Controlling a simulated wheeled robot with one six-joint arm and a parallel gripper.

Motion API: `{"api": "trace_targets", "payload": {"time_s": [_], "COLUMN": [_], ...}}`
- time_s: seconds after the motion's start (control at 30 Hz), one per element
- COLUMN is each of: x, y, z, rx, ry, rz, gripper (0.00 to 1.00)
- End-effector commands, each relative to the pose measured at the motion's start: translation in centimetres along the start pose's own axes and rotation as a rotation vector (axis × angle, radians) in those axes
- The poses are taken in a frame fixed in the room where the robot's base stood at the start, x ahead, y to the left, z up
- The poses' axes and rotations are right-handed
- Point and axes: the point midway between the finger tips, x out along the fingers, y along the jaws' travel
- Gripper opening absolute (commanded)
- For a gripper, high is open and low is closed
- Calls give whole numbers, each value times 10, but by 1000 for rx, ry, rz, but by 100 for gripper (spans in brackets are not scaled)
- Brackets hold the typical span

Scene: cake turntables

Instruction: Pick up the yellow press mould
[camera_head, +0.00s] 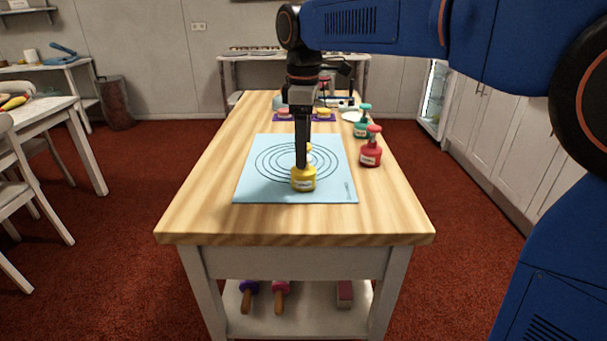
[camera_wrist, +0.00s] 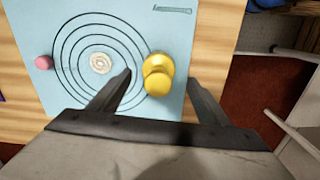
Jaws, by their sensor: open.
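The yellow press mould (camera_head: 303,179) stands upright on the light blue mat (camera_head: 256,190) near its front edge. It has a wide base and a round yellow knob, partly hidden behind my gripper in the head view. In the wrist view the yellow press mould (camera_wrist: 157,75) lies between the lines of my two fingers, a little beyond the tips. My gripper (camera_head: 302,166) points down over it. In the wrist view my gripper (camera_wrist: 160,78) is open, with a finger on each side and nothing held.
A red press mould (camera_head: 370,150) and a green one (camera_head: 361,124) stand to the right on the wooden table (camera_head: 200,215). Purple trays (camera_head: 322,118) with small round items lie farther back. A pink item (camera_wrist: 43,62) sits at the mat's edge.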

Motion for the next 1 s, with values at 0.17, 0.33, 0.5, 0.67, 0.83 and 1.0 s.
{"api": "trace_targets", "payload": {"time_s": [0.17,0.33,0.5,0.67,0.83,1.0], "x": [24,42,47,47,46,46], "y": [3,3,3,3,3,3], "z": [2,2,2,2,2,2], "rx": [1,0,0,0,0,0], "ry": [-1,0,0,0,0,0], "rz": [-1,-1,0,0,0,0], "gripper": [71,71,71,66,26,18]}}
